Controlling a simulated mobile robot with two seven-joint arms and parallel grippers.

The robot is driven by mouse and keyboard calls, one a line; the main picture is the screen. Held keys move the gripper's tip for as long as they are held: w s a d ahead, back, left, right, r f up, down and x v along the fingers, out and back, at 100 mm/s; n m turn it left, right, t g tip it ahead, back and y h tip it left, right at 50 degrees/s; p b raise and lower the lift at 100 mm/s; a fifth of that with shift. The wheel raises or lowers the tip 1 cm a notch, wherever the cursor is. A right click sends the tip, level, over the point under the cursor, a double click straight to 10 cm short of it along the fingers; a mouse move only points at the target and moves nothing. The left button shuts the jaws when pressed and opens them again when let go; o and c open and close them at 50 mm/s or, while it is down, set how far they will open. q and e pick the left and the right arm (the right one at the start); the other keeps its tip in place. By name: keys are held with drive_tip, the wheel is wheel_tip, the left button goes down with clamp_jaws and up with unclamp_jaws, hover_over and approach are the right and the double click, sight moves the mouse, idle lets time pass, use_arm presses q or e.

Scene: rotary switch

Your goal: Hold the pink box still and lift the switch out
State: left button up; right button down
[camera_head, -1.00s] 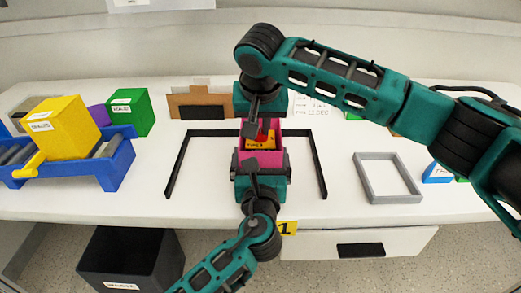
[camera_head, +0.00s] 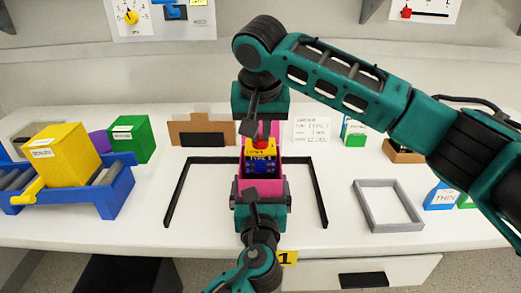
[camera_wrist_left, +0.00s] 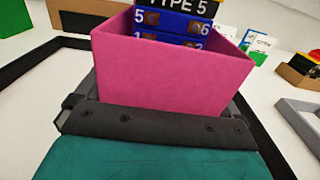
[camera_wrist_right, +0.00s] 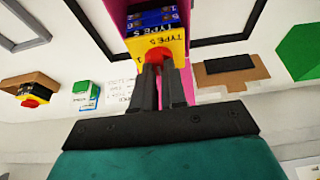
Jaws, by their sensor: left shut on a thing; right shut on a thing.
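The pink box (camera_head: 270,184) stands upright on the table inside the black frame; its near wall fills the middle of the left wrist view (camera_wrist_left: 170,75). My left gripper (camera_head: 262,192) is shut on the near side of the pink box. The switch (camera_head: 262,160) has a blue body, a yellow top labelled TYPE 5 and a red knob (camera_wrist_right: 158,55). It rises above the box rim, with its lower part hidden by the box wall. My right gripper (camera_wrist_right: 160,75) is above it, shut on the red knob.
The black frame (camera_head: 319,190) surrounds the box on the table. A grey square frame (camera_head: 388,226) lies to the right. A blue rack with a yellow block (camera_head: 60,150) and a green block (camera_head: 132,125) are at left. A brown cardboard stand (camera_head: 200,132) is behind.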

wheel_tip(320, 180, up, 13)
drive_tip(key=shift+f, duration=0.2)
